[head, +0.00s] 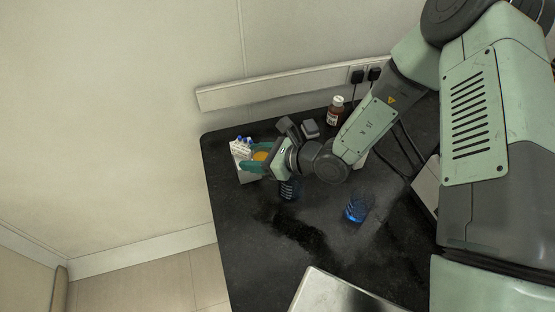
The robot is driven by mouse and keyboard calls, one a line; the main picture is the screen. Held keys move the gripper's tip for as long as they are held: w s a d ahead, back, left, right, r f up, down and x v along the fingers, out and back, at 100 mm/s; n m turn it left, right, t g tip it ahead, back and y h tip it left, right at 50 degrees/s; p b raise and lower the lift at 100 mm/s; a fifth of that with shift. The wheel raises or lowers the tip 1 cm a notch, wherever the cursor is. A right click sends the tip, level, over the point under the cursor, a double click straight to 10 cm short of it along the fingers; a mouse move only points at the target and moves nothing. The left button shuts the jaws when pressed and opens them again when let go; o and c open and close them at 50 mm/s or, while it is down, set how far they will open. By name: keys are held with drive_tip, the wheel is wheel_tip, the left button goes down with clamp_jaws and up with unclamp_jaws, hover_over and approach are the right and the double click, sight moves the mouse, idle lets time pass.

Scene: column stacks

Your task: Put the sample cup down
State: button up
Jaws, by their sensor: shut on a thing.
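My gripper (254,158) has its teal fingers shut around the sample cup (260,156), which shows as a small orange-yellow patch between them. The fingers hide most of the cup. They are at the far left part of the black bench (236,234). I cannot tell whether the cup's underside touches anything below it.
A white rack or box (240,147) with blue-topped items stands right beside my fingers. Blue glassware (357,208) stands mid-bench, and another dark blue vessel (289,189) is below my wrist. A brown bottle (335,110) stands at the back. A metal-topped surface (335,293) is in front.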

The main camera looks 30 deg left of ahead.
drive_tip(key=w+m+t, duration=0.5)
drive_tip(key=w, duration=1)
drive_tip(key=shift+t+h, duration=0.3)
drive_tip(key=f, duration=0.2)
drive_tip(key=w+f, duration=0.1)
drive_tip(key=f, duration=0.2)
drive_tip(key=shift+w+d, duration=0.15)
drive_tip(key=shift+f, duration=2)
drive_tip(key=o, duration=1.1)
drive_tip(key=shift+f, duration=0.1)
drive_tip(key=shift+c, duration=0.2)
drive_tip(key=shift+r, duration=0.2)
drive_tip(key=v, duration=1.2)
